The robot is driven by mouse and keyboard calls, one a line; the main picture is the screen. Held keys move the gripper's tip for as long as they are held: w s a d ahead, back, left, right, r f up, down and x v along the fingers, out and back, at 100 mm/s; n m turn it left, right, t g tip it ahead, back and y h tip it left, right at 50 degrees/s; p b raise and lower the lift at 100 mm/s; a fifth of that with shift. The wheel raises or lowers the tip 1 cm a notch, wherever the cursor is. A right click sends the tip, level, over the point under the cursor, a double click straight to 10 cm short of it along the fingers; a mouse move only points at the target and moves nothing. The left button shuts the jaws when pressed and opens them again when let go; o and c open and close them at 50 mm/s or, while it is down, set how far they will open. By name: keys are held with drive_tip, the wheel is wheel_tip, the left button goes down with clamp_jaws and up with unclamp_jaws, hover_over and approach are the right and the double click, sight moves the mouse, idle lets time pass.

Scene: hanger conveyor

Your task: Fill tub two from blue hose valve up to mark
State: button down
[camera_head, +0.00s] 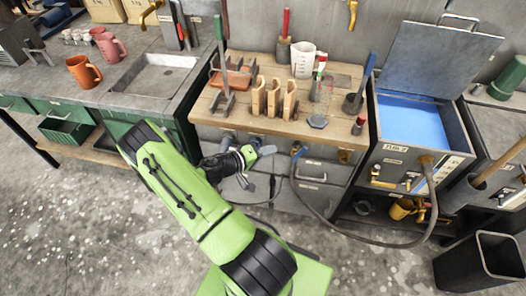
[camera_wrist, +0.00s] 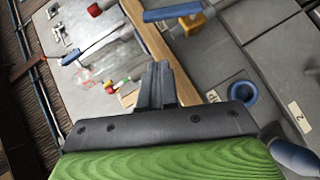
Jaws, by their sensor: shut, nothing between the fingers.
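A grey tub (camera_head: 376,148) with its lid raised stands right of the bench and holds blue liquid (camera_head: 412,122). Its front label is too small to read surely. A dark hose (camera_head: 313,212) loops from the tub's front fitting to the bench front. A blue-handled valve (camera_head: 297,150) is on the bench front. In the wrist view a blue lever with a yellow body (camera_wrist: 188,18) is ahead of the fingers. My gripper (camera_head: 267,151) is shut and empty, just in front of the bench, left of the blue-handled valve. Its fingers (camera_wrist: 156,84) are together in the wrist view.
The wooden bench (camera_head: 225,112) carries wooden blocks, a white jug (camera_head: 303,60) and upright tools. A second tub (camera_head: 498,125) stands at the far right. A black bin (camera_head: 485,262) is on the floor. A plate marked 2 (camera_wrist: 297,112) and a blue ring (camera_wrist: 243,92) show in the wrist view.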

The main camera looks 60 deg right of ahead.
sight(299, 152)
drive_tip(key=s+d+f, duration=0.3)
drive_tip(key=s+d, duration=0.3)
drive_tip(key=shift+s+f, duration=0.15)
drive_tip(key=shift+s, duration=0.1)
idle(0.3)
